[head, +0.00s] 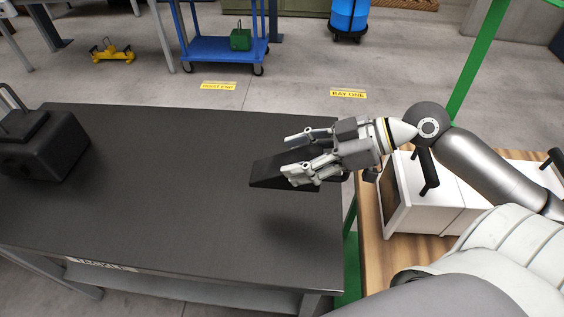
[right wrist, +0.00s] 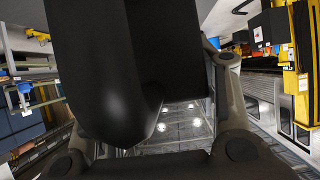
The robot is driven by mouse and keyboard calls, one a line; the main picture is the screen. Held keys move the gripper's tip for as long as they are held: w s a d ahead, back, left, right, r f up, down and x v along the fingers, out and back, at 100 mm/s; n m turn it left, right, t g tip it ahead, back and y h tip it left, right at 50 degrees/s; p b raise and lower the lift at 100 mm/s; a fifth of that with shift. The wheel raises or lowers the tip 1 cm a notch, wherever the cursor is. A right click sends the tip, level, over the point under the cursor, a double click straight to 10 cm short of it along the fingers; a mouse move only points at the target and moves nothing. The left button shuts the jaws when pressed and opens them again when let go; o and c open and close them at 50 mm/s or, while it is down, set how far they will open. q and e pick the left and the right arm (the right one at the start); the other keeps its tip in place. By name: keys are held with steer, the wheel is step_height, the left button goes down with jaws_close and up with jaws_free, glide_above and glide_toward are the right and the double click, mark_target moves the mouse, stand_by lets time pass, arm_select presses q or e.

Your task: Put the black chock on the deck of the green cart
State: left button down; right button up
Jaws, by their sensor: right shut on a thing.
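The black chock (head: 266,173) is a dark wedge-like block held above the dark table at its right part. My right gripper (head: 289,155) is shut on it, with one finger on each side, and its arm comes in from the right. A shadow lies on the tabletop below, and the chock looks clear of the surface. In the right wrist view large dark shapes fill the middle between the fingers and hide much of what lies beyond. My left gripper is not in view.
The dark table (head: 180,215) is mostly bare, with a black case (head: 45,150) at its left. A white appliance (head: 415,200) stands on a wooden top at right, near a green post (head: 474,75). A blue cart (head: 222,50) carries a green box (head: 240,40) beyond.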

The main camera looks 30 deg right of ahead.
steer(key=shift+v, duration=1.05)
